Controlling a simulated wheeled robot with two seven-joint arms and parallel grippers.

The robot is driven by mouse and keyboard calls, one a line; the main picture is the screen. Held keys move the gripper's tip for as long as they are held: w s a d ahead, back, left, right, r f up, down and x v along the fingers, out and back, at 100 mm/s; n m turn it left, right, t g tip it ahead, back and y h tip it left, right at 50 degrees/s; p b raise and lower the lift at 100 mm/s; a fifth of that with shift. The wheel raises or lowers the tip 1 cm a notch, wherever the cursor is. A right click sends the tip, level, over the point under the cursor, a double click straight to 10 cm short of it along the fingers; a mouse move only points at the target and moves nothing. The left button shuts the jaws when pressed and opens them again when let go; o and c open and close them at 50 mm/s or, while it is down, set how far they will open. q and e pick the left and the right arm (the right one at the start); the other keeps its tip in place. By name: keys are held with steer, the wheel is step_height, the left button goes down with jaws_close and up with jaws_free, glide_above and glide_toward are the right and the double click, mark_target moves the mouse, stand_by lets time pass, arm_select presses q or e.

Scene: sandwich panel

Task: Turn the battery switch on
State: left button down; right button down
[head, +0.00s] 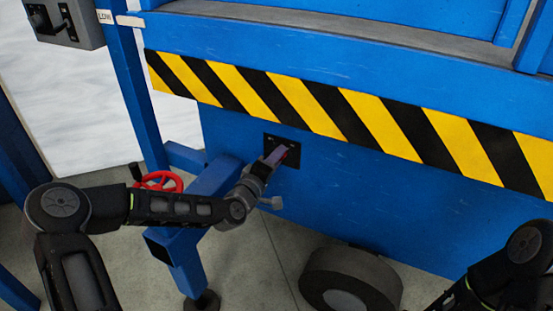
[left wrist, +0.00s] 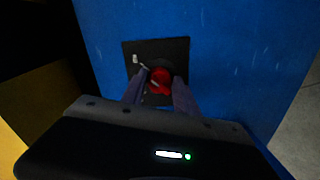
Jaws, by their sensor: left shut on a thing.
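The battery switch is a red knob (left wrist: 160,77) on a black square plate (left wrist: 178,52) fixed to the blue panel. In the head view the plate (head: 270,139) sits below the striped band, and the knob is mostly hidden by my gripper. My left gripper (head: 278,154) reaches the plate from the lower left. In the left wrist view its two fingers (left wrist: 157,92) stand on either side of the red knob, shut on it. My right arm shows at the lower right of the head view, but its gripper is out of the picture.
A yellow and black striped band (head: 310,105) runs across the blue panel (head: 400,205). A red handwheel (head: 160,181) and a blue beam (head: 207,185) are close to my left forearm. A dark wheel (head: 350,278) stands below. A grey box (head: 62,22) is at the upper left.

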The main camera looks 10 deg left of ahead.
arm_select(q)
steer(key=shift+r, duration=0.2)
stand_by(0.3)
steer(key=c, duration=1)
jaws_free()
steer(key=shift+f, duration=0.1)
steer(key=p+v, duration=0.2)
steer(key=v, duration=0.5)
steer(key=shift+s, duration=0.4)
